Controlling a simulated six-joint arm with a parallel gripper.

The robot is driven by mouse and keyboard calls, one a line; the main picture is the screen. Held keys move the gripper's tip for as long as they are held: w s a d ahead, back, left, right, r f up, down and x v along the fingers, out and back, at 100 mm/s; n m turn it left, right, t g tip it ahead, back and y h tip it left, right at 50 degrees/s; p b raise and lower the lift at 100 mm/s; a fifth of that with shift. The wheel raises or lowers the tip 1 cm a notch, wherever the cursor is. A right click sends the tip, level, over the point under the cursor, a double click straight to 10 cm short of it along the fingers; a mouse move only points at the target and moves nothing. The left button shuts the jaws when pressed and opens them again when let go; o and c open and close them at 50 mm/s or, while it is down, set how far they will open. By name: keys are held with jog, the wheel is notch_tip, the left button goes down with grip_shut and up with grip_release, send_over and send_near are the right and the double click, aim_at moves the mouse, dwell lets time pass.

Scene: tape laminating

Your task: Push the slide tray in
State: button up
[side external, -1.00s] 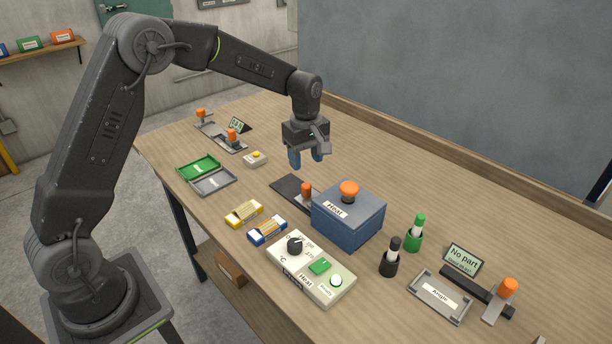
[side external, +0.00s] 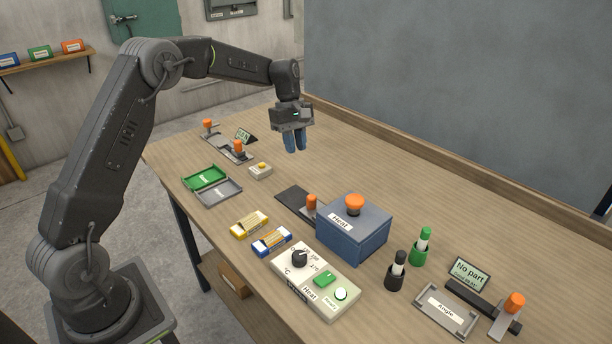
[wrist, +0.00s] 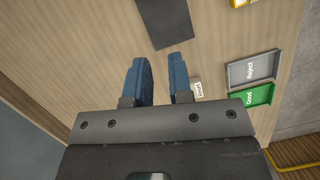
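The blue box labelled "Heat" (side external: 355,232) has an orange knob (side external: 355,202) on top. The dark slide tray (side external: 292,198) sticks out from its left-hand side, flat on the table, with an orange-topped handle (side external: 311,203) standing close to the box. The dark tray plate also shows at the top of the wrist view (wrist: 165,22); the box is out of that view. My gripper (side external: 296,148) hangs above the table behind the tray, clear of it and pointing down. In the wrist view its blue fingers (wrist: 160,66) are empty, with a narrow gap between them.
A control panel (side external: 315,282) and two tape boxes (side external: 271,242) lie in front of the box. Green and grey trays (side external: 218,191) lie at left. Black and green pens (side external: 396,270) stand to the right. The table behind the box is clear.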

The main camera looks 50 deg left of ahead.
jog(key=shift+w+a+f+h, duration=0.1)
jog(key=shift+a+f+h, duration=0.1)
jog(key=shift+a, duration=0.4)
jog(key=shift+w+a+f+h, duration=0.1)
jog(key=shift+a+h, duration=0.1)
jog(key=shift+a, duration=0.4)
jog(key=shift+c, duration=0.7)
jog(key=shift+a+f+h, duration=0.1)
jog(key=shift+a+h, duration=0.15)
jog(key=shift+h, duration=0.05)
jog(key=shift+c, duration=0.7)
jog(key=shift+s+d+f, duration=0.1)
jog(key=shift+d+f, duration=0.05)
jog(key=shift+f, duration=0.2)
grip_shut()
jog(key=x, duration=0.8)
jog(key=d, duration=0.3)
jog(key=shift+s+f, duration=0.25)
jog(key=shift+f, duration=0.15)
jog(key=shift+s+d, duration=0.1)
jog(key=shift+d, duration=0.5)
jog(key=shift+d, duration=2.25)
